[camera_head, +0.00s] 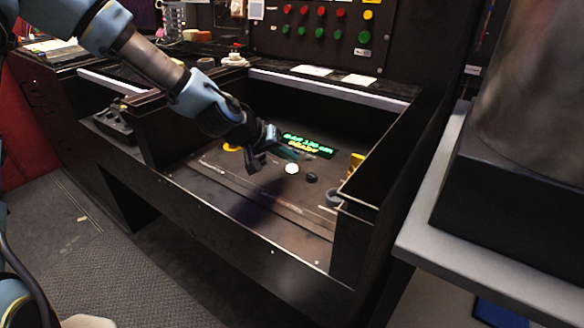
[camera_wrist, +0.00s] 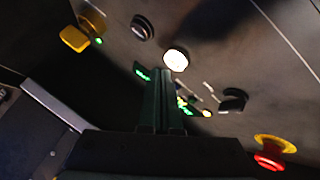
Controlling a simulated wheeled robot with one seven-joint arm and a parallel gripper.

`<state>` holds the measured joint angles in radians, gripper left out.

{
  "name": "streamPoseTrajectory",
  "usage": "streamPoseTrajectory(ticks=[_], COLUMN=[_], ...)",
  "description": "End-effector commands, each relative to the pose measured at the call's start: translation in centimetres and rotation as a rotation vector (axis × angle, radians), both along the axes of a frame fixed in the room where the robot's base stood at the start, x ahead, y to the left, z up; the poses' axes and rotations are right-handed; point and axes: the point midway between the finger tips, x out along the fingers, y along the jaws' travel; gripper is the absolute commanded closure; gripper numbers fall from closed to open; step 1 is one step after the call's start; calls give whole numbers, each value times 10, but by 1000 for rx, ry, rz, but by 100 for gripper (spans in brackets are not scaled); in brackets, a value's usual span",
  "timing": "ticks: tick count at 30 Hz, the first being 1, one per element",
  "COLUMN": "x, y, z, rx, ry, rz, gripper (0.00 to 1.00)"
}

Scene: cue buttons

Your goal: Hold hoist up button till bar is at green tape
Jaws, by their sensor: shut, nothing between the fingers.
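A white round button (camera_head: 291,168) glows on the dark panel in the recessed console; it also shows in the wrist view (camera_wrist: 176,60). A black round button (camera_head: 312,177) sits to its right, and shows in the wrist view (camera_wrist: 142,28). No readable label tells which one is hoist up. My gripper (camera_wrist: 163,78) is shut and empty, its tips close to the white button; I cannot tell whether they touch it. A display (camera_head: 308,145) with green text starting "BAR" lies behind the buttons; the rest is hard to read. I cannot make out the bar or green tape.
A red mushroom button (camera_wrist: 270,160) on a yellow ring is at the lower right of the wrist view. A yellow part (camera_head: 356,162) and a grey round part (camera_head: 334,197) stand at the panel's right. Black console walls enclose the panel.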

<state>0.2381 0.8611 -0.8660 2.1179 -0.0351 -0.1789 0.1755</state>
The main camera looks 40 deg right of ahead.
Motion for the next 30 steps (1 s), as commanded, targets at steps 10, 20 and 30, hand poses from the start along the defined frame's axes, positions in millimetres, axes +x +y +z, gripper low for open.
streamPoseTrajectory(ticks=[10,20,30], x=[0,0,0], y=[0,0,0], z=[0,-8,-8], rx=[0,0,0], ry=[0,0,0], rz=[0,0,0], gripper=[100,100,100])
